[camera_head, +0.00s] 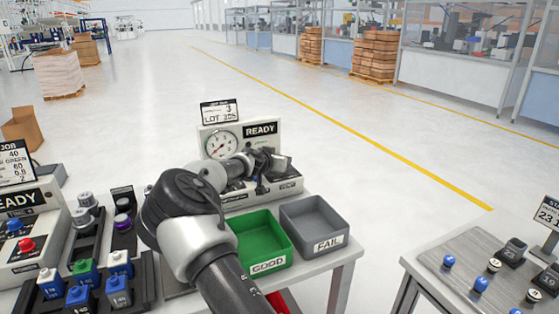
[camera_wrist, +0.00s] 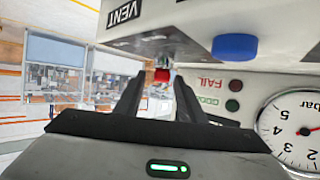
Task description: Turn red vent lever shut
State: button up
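The red vent lever (camera_wrist: 161,75) shows small in the wrist view, below the upside-down VENT label (camera_wrist: 123,12). It lies between the tips of my gripper (camera_wrist: 160,84), with a gap seen on both sides. My gripper is open, and I cannot tell whether either finger touches the lever. In the head view my gripper (camera_head: 266,178) is at the front of the test station (camera_head: 262,133) marked READY. The lever cannot be made out there; my arm and gripper cover much of the station's front.
A blue knob (camera_wrist: 235,47) and a round gauge (camera_wrist: 292,130) are close to the right in the wrist view. A green GOOD tray (camera_head: 266,266) and grey FAIL tray (camera_head: 318,243) stand in front of the station. Blocks and fittings crowd the left; a second table (camera_head: 430,262) is at right.

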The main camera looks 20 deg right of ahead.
jog(key=shift+c, duration=0.4)
grip_shut()
